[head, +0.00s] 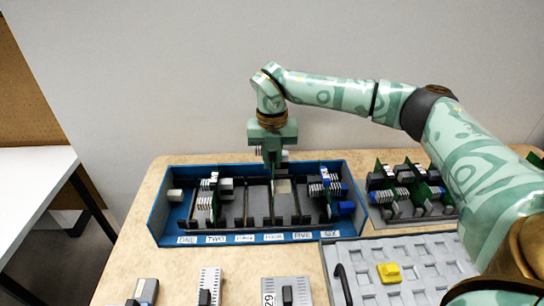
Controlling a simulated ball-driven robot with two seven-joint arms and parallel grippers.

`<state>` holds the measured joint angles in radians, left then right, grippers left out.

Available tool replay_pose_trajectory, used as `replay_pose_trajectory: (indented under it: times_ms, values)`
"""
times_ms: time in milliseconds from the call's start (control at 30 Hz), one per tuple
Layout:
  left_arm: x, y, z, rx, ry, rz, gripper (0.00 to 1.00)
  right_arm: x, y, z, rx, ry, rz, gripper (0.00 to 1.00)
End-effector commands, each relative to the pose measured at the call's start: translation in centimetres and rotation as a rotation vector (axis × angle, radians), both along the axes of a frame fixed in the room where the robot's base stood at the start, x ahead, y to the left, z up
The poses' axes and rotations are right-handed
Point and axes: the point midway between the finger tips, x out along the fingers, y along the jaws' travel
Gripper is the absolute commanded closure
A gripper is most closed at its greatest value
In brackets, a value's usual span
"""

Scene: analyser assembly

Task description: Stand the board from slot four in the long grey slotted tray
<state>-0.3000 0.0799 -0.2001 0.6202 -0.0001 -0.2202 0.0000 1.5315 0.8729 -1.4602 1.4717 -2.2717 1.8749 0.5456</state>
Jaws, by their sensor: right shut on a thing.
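My right gripper (272,153) points down above the blue housing and is shut on a board (273,183). The board is thin and green, seen nearly edge-on, and hangs upright over the label FOUR. I cannot tell whether its lower edge is still in the slot. The blue housing (152,222) has labels ONE to SIX along its front. A grey tray (400,223) at the right holds several upright green boards with grey, white and blue parts. It looks like the slotted tray; my right arm hides its right end. My left gripper is out of view.
Other boards stand in the housing at left (213,198) and right (328,196). A pale grey pocketed tray (425,252) with a black handle holds a yellow block (389,273). Several grey modules, one (209,287), line the table's front. The wooden table is bare left of the housing.

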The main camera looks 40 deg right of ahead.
Motion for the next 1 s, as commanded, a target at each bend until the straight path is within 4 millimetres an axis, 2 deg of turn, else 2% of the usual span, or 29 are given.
replay_pose_trajectory:
  times_ms: [1000]
  values:
    - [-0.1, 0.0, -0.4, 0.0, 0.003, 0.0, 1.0, 0.0, 0.0, -1.5, 0.0, -0.001, 0.0, 1.0]
